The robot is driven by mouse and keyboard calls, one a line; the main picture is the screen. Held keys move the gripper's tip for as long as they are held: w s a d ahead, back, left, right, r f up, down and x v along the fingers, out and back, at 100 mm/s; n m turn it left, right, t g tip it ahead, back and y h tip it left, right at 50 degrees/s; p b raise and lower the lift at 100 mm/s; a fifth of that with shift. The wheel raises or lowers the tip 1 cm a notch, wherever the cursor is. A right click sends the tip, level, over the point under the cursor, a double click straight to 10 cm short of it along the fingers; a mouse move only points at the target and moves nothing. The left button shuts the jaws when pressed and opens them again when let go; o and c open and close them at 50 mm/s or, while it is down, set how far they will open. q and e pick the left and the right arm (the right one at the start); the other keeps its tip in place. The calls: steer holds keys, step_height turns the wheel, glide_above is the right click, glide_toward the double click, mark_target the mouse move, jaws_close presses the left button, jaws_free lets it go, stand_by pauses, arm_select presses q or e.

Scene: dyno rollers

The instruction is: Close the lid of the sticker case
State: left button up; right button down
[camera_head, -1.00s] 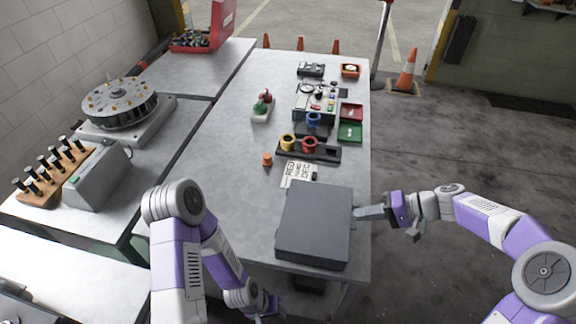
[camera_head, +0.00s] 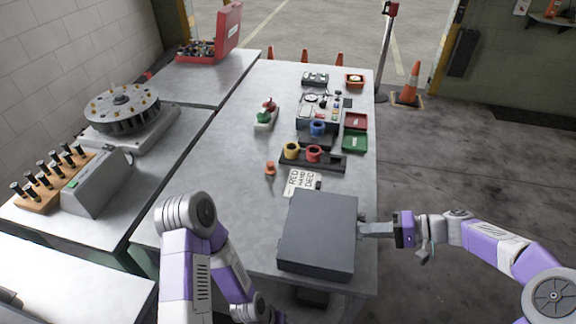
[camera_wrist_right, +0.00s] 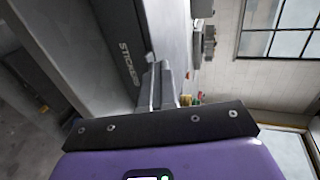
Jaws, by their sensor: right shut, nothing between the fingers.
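The sticker case (camera_head: 318,232) is a dark grey flat box at the near end of the workbench. Its top looks flat and down, with no gap that I can make out in the head view. My right gripper (camera_head: 366,229) is shut and empty, with its fingertips at the case's right side, touching or very close. In the right wrist view the shut fingers (camera_wrist_right: 165,88) point at the case's dark side (camera_wrist_right: 135,40), which bears pale lettering. My left arm reaches down left of the case; its gripper's fingers are out of sight at the bottom edge.
A lettered card (camera_head: 301,183), an orange piece (camera_head: 270,168) and a black holder with yellow and red cups (camera_head: 325,163) lie beyond the case. Red (camera_head: 356,121) and green trays (camera_head: 354,142) sit at the right edge. The bench (camera_head: 235,190) left of the case is clear.

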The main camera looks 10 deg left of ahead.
steer(key=d+r+p, duration=0.4)
steer(key=d+r, duration=0.3)
steer(key=d, duration=0.2)
steer(key=shift+d+r+p, duration=0.2)
steer(key=shift+r+p, duration=0.15)
steer(key=shift+p, duration=0.05)
